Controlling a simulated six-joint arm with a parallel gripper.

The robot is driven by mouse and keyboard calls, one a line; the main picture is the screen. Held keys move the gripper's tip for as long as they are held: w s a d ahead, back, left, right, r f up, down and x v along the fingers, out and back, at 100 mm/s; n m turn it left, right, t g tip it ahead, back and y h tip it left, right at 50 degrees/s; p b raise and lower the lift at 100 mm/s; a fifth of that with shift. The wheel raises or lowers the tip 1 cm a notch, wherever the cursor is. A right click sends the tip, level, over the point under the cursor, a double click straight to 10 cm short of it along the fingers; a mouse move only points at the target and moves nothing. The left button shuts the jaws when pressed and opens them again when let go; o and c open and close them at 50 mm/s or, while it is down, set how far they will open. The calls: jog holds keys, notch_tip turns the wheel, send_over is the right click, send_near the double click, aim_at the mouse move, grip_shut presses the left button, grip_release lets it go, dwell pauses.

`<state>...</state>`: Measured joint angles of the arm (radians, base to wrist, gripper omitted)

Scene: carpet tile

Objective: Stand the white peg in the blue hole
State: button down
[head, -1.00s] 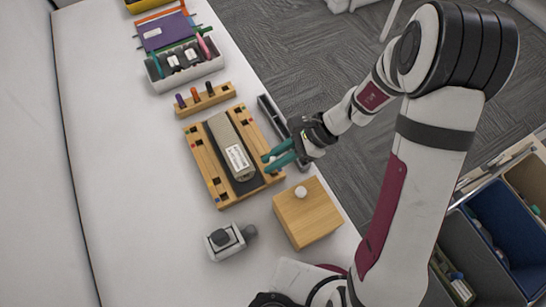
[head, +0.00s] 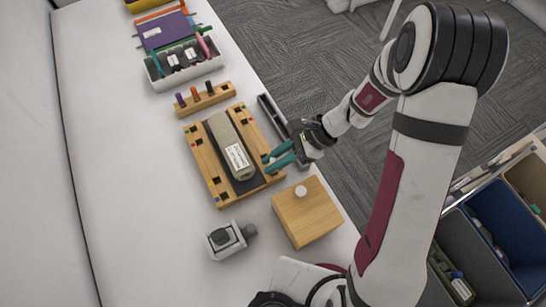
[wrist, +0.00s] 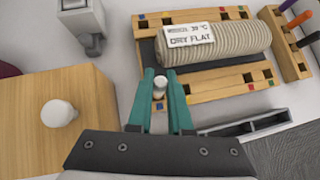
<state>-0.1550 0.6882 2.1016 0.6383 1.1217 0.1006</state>
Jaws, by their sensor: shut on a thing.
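My gripper (head: 270,160) is at the right edge of the wooden hole board (head: 211,185). In the wrist view, my teal fingers (wrist: 161,84) are shut on the white peg (wrist: 159,82), whose pale round end shows between the fingertips, by the near left corner of the board (wrist: 205,92). I cannot tell whether the peg is in a hole or above the board. The board has square dark holes with small coloured marks along its two long sides.
A grey ribbed roll (head: 226,142) with a white label lies on a dark strip across the board. A wooden block with a white knob (head: 309,218) stands close by. A rack of coloured pegs (head: 205,98), a grey tray (head: 271,117) and a grey device (head: 228,240) surround the board.

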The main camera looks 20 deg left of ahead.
jog(key=shift+f, duration=1.05)
jog(key=c, duration=0.8)
grip_release()
jog(key=shift+o, duration=0.2)
jog(key=v, duration=1.5)
jog(key=shift+w+d+r, duration=0.2)
jog(key=shift+d+r, duration=0.05)
jog(key=shift+d, duration=0.05)
